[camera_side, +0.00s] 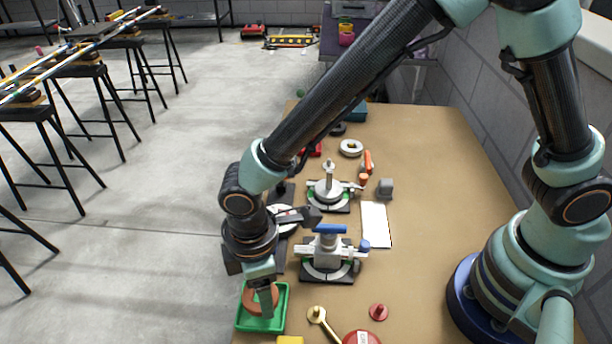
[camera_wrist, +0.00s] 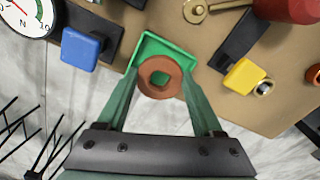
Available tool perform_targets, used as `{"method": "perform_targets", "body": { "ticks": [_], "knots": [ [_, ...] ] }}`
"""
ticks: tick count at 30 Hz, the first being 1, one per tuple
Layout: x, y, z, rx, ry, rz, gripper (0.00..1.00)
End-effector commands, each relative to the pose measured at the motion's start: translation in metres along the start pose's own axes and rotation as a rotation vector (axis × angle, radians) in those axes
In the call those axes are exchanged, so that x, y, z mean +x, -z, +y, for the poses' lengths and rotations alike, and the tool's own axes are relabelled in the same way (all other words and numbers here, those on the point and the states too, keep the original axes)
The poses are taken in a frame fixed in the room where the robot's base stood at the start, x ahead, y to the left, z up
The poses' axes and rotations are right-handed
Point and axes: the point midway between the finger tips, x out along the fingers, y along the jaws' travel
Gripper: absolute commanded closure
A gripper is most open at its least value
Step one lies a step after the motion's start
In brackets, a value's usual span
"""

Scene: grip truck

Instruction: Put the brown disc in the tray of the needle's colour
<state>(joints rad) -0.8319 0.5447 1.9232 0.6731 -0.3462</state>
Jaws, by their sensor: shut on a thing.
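The brown disc (camera_wrist: 146,81) is a ring with a central hole. In the wrist view it sits between the two fingers of my gripper (camera_wrist: 160,74), which is shut on it. In the side view the disc (camera_side: 250,298) is over or inside the green tray (camera_side: 281,314), partly hidden by a finger of my gripper (camera_side: 265,299). The green tray (camera_wrist: 150,40) shows behind the disc and through its hole. I cannot tell whether the disc touches the tray floor. A white dial (camera_wrist: 25,18) is cut off at the corner; its needle is only partly seen and looks reddish.
A blue block (camera_wrist: 84,44) and a yellow block (camera_wrist: 246,78) flank the tray. A brass-coloured wrench (camera_side: 322,318), a red knob (camera_side: 378,312) and a red round object (camera_side: 361,337) lie nearby. Clamp fixtures (camera_side: 330,262) stand behind. The table edge is close on the tray's left.

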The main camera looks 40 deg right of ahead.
Motion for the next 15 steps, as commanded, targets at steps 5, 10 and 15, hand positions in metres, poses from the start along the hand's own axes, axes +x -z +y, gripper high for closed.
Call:
{"method": "perform_targets", "body": {
  "ticks": [5,10,15],
  "knots": [
    [0.0107,0.0001,0.0000,0.000,0.000,0.001,0.85],
    [0.0102,0.0003,0.0001,0.000,-0.001,0.001,0.85],
    [0.0138,0.0001,0.0000,0.000,0.000,0.000,0.85]
  ]
}}
